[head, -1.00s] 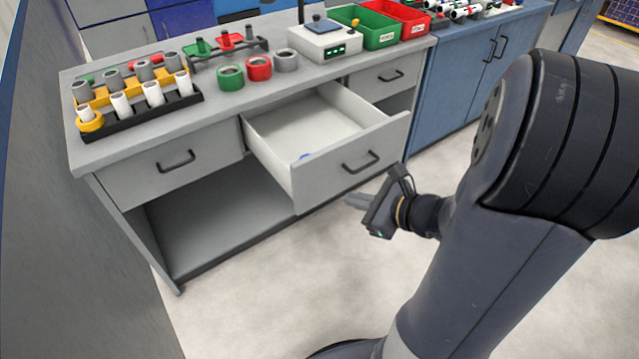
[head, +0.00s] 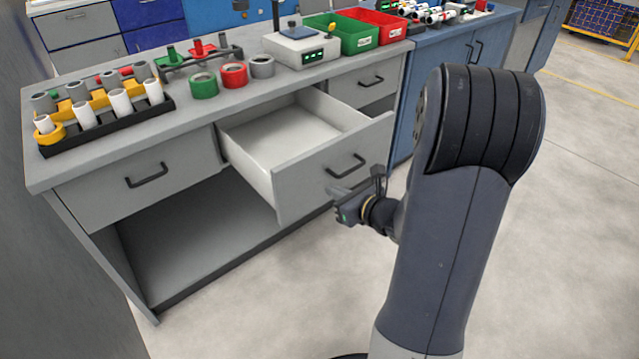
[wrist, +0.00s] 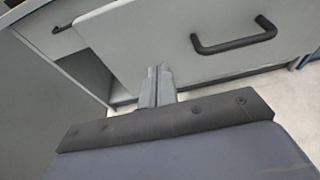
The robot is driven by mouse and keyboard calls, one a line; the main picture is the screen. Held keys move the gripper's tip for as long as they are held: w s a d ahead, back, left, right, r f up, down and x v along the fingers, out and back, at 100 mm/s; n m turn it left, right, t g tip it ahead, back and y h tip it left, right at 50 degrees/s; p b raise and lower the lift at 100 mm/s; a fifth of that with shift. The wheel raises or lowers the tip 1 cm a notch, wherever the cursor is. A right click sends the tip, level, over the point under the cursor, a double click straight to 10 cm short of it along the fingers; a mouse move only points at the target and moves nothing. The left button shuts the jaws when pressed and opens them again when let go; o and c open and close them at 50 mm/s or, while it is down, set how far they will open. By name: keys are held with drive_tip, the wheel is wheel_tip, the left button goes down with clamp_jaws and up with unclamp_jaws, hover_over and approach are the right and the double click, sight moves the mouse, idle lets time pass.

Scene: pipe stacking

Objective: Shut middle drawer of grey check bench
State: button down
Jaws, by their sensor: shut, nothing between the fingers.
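The grey check bench (head: 100,185) has its middle drawer (head: 290,140) pulled out, with the white inside showing in the head view. The drawer's grey front carries a dark bar handle (head: 346,166); the handle also shows at the upper right of the wrist view (wrist: 234,36). My gripper (head: 333,191) is shut and empty, low in front of the drawer front and just below the handle. In the wrist view its fingers (wrist: 157,85) point at the lower part of the drawer front (wrist: 150,40). I cannot tell whether the fingertips touch it.
The left drawer (head: 140,185) and right drawer (head: 368,85) are shut. An open shelf space (head: 200,240) lies below. Pipe racks, rings, a control box (head: 302,46) and red and green bins stand on top. A blue cabinet (head: 455,70) adjoins. The floor in front is clear.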

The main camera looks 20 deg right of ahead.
sight(311, 177)
drive_tip(key=shift+r+b+x, duration=0.1)
drive_tip(key=shift+r+x, duration=0.1)
drive_tip(key=shift+x, duration=0.8)
drive_tip(key=shift+r+b+x, duration=0.1)
drive_tip(key=shift+r+x, duration=0.1)
drive_tip(key=shift+x, duration=0.8)
drive_tip(key=shift+r+b+x, duration=0.1)
drive_tip(key=shift+r+x, duration=0.1)
drive_tip(key=shift+x, duration=0.85)
drive_tip(key=shift+w+a, duration=0.1)
drive_tip(key=shift+w, duration=0.15)
